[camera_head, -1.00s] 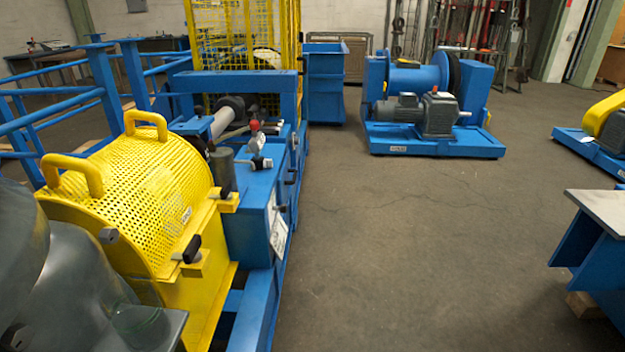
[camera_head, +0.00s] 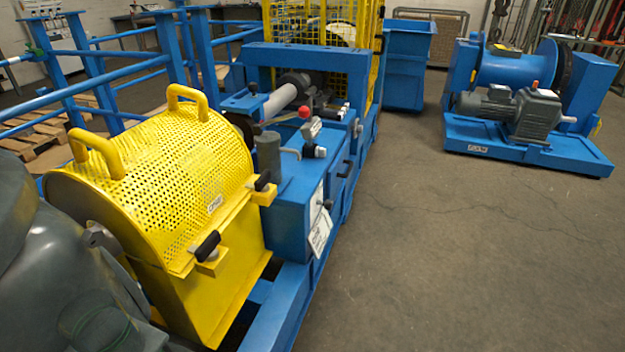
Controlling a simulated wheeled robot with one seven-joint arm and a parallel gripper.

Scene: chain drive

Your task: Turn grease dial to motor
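A blue control box (camera_head: 296,208) stands right of the yellow perforated guard (camera_head: 180,155). On and around the box are a red knob (camera_head: 304,112), a grey lever block (camera_head: 312,131), a small black knob (camera_head: 327,204) on its right side and a grey cylinder (camera_head: 268,155). I cannot tell which of these is the grease dial, and no dial markings are readable. A large dark grey rounded body (camera_head: 60,262), possibly the motor, fills the lower left. My gripper is not in view.
Blue rails (camera_head: 90,90) stand at the left. A yellow mesh cage (camera_head: 318,35) and a blue bin (camera_head: 408,62) are behind. A blue winch with a grey motor (camera_head: 530,112) stands at the right. The concrete floor (camera_head: 440,260) on the right is clear.

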